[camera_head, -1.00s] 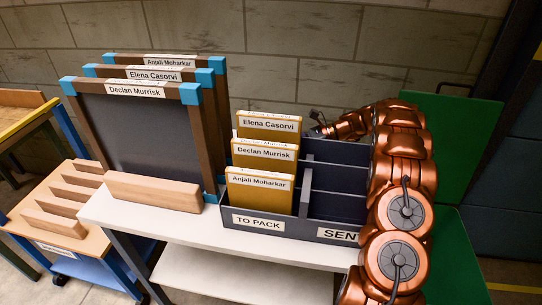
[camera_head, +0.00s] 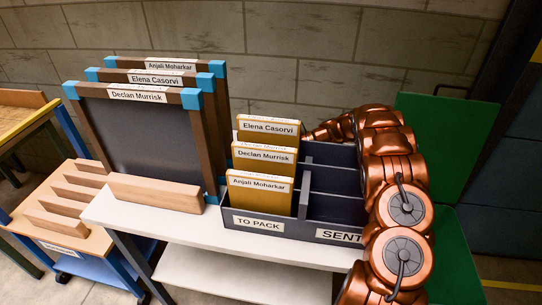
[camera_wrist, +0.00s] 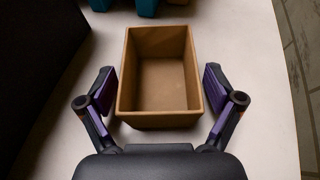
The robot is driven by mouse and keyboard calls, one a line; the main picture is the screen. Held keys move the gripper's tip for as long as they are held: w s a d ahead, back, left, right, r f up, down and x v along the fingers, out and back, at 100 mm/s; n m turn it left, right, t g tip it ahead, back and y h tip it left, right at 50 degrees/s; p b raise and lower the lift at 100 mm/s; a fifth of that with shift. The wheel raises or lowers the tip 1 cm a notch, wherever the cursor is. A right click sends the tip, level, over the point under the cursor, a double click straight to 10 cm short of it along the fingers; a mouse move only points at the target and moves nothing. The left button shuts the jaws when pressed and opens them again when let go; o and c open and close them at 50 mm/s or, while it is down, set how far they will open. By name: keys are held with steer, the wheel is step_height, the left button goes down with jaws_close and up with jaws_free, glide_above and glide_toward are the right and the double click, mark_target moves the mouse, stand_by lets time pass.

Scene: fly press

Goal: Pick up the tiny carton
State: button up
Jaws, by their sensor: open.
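The tiny carton (camera_wrist: 162,82) is a small open-topped brown box. In the wrist view it stands upright on a pale surface, with its empty inside facing me. My gripper (camera_wrist: 160,92) is open, with one dark, purple-padded finger on each side of the carton's near part. Gaps show between the fingers and the carton walls, and nothing is held. In the head view the carton and my gripper are hidden behind the dark sorter box and my copper arm.
The dark sorter (camera_head: 334,207) holds several named ochre folders on a white table (camera_head: 130,213). Framed dark boards (camera_head: 137,132) with blue corners stand to its left, by a wooden block (camera_head: 155,193). In the wrist view, teal pieces (camera_wrist: 147,7) stand just beyond the carton.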

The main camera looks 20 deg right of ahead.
steer(key=c, duration=1)
steer(key=shift+r, duration=0.1)
